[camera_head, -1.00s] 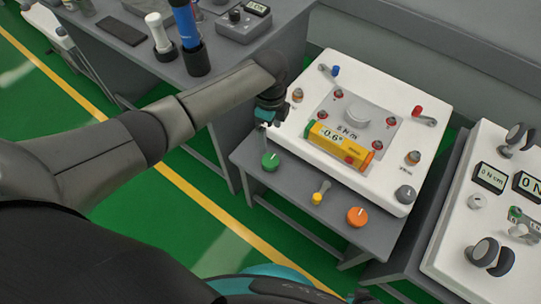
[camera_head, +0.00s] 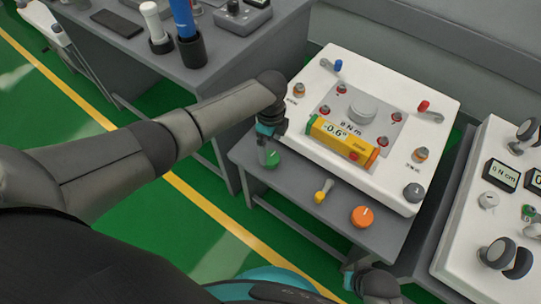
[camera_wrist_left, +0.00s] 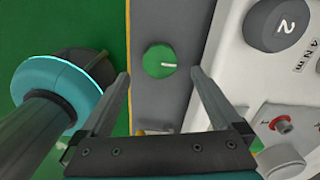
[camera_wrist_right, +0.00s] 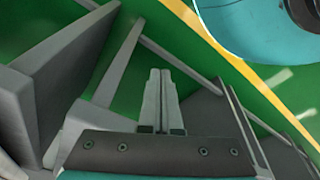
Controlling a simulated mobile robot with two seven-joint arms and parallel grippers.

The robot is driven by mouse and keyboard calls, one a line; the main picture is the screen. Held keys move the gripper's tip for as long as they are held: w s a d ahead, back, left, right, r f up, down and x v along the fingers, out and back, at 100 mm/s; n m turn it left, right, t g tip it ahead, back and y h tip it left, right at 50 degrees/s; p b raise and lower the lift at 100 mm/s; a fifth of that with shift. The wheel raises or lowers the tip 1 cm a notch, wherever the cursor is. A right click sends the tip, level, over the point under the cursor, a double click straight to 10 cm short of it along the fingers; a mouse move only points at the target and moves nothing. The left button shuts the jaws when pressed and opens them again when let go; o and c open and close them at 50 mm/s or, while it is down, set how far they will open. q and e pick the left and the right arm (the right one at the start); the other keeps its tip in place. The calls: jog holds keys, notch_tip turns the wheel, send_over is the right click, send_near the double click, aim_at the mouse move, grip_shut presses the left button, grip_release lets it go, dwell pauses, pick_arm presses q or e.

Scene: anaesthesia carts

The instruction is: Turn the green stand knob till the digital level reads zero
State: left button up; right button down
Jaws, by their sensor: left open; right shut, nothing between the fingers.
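The green knob (camera_head: 272,159) sits on the grey front ledge of the stand, partly hidden by my left gripper (camera_head: 264,155). In the left wrist view the green knob (camera_wrist_left: 158,61) shows between the fingertips of my open left gripper (camera_wrist_left: 160,74), with a gap on each side. Its white mark points right there. The yellow digital level (camera_head: 342,137) lies on the white panel and reads -0.6°. My right gripper (camera_wrist_right: 159,74) is shut and empty, near the stand's grey legs and above the green floor.
A yellow-tipped lever (camera_head: 321,195) and an orange knob (camera_head: 361,216) share the ledge. The white panel (camera_head: 378,77) carries small levers, knobs and red-ringed posts. Another white panel (camera_head: 453,250) stands at right. A grey table (camera_head: 222,52) with instruments stands behind.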

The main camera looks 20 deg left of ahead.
aim_at(270, 157)
pick_arm(q)
notch_tip(270, 157, down, 4)
jog(key=shift+f+b, duration=0.2)
jog(key=shift+b, duration=1)
jog(key=shift+f, duration=0.45)
pick_arm(e)
jog(key=w+a+r+t, duration=0.1)
jog(key=w+r, duration=0.2)
jog(key=r, duration=0.3)
pick_arm(q)
jog(key=c, duration=1.4)
pick_arm(e)
jog(key=shift+w, duration=0.1)
